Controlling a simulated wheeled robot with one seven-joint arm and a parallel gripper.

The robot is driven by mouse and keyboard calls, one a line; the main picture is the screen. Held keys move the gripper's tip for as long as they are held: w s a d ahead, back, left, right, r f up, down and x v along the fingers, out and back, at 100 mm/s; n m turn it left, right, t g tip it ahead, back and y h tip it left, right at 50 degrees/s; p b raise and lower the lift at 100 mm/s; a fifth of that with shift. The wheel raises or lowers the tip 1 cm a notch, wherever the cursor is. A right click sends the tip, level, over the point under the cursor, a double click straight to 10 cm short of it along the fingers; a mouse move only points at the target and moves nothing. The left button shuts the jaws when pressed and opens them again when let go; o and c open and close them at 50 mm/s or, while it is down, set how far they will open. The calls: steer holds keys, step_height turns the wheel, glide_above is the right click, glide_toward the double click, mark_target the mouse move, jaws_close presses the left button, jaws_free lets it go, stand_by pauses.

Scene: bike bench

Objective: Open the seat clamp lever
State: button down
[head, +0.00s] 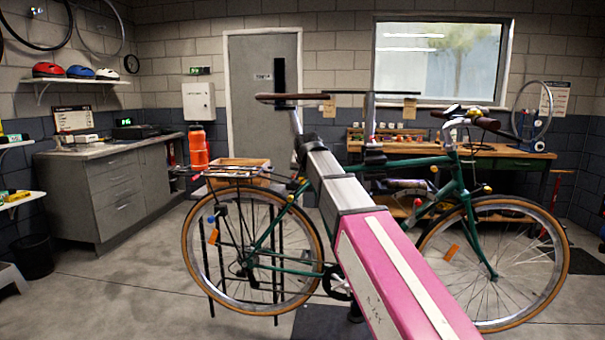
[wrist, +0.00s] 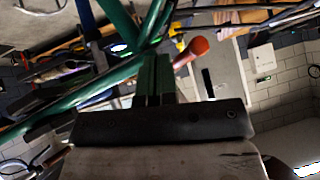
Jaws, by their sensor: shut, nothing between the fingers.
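The green bicycle (head: 282,222) stands side-on in the head view, rear wheel to the left. Its saddle (head: 275,97) sits on a silver seat post (head: 296,121). My arm covers the seat clamp area there, and I cannot make out the lever. In the wrist view, green frame tubes (wrist: 75,100) cross close by. My gripper (wrist: 155,62) is shut and empty, its dark fingers over or near a tube; contact cannot be told. A red-orange rounded piece (wrist: 192,51) shows just right of the fingers; whether it is the lever cannot be told.
A wooden workbench (head: 510,155) stands behind the front wheel. A grey cabinet (head: 120,190) stands at the left. The floor at front left is clear.

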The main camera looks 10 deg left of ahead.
steer(key=d+f+v, duration=0.1)
steer(key=v, duration=1)
steer(key=shift+s+d, duration=0.45)
steer(key=shift+s, duration=0.15)
steer(key=d+f+g+h, duration=0.1)
steer(key=d+f, duration=0.3)
steer(key=f, duration=0.5)
steer(key=s+d+f+g, duration=0.15)
steer(key=d+f, duration=0.35)
steer(key=f, duration=0.5)
steer(key=d+f+g+h, duration=0.15)
steer(key=d+f, duration=0.25)
steer(key=f, duration=0.5)
steer(key=s+d+f+g, duration=0.1)
steer(key=s+d+f, duration=0.3)
steer(key=f, duration=0.4)
steer(key=s+d+f+g, duration=0.2)
steer(key=s+d+f, duration=0.3)
steer(key=f, duration=0.4)
steer(key=s+d+f+g, duration=0.2)
steer(key=s+d+f, duration=0.3)
steer(key=s+f, duration=0.2)
steer(key=shift+f+n+y, duration=0.3)
steer(key=shift+f+y, duration=0.05)
steer(key=shift+f, duration=0.35)
steer(key=shift+w+d, duration=0.1)
steer(key=shift+d, duration=0.05)
